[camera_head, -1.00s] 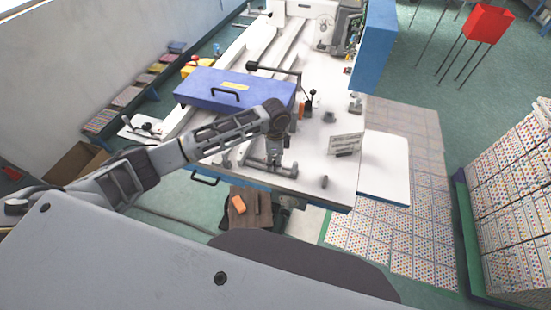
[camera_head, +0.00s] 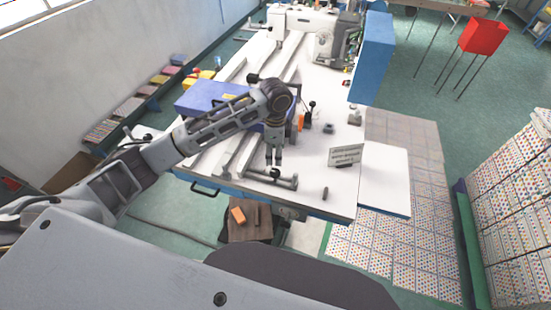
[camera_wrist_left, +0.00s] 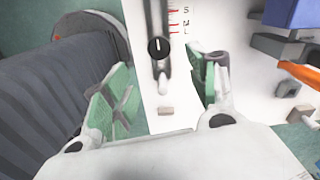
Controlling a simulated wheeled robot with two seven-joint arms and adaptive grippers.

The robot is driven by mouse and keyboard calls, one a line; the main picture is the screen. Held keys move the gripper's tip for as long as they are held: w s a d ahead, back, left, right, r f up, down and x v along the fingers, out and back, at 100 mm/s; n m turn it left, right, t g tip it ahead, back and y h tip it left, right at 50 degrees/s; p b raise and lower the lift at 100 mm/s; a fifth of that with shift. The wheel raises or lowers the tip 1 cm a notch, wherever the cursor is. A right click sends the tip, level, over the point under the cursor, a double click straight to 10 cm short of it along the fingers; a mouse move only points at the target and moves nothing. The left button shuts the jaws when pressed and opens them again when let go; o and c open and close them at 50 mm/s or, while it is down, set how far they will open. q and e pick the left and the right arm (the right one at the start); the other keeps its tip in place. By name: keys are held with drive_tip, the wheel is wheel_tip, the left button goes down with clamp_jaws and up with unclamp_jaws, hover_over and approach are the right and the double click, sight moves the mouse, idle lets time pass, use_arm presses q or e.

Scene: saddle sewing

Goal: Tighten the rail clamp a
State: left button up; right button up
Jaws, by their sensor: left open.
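A short rail (camera_head: 258,177) lies near the front edge of the white table, with a round black slotted knob (camera_head: 275,172) on it. I take this knob to be the clamp; no label names it. In the left wrist view the knob (camera_wrist_left: 158,48) sits on the dark rail beside red marks and the letters S, M, L. My left gripper (camera_head: 275,161) points down just above the knob in the head view. In the left wrist view my left gripper (camera_wrist_left: 155,82) has its green-padded fingers spread, with nothing between the pads. The knob appears beyond the fingertips. My right gripper is out of view.
A blue case (camera_head: 205,97) lies behind my left arm. A small sign (camera_head: 345,155) and an upright dark peg (camera_head: 325,193) stand to the right of the rail. A sewing machine (camera_head: 310,22) is at the back. An orange piece (camera_wrist_left: 300,75) shows at right in the wrist view.

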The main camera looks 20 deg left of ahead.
use_arm(q)
drive_tip(key=shift+r, duration=0.65)
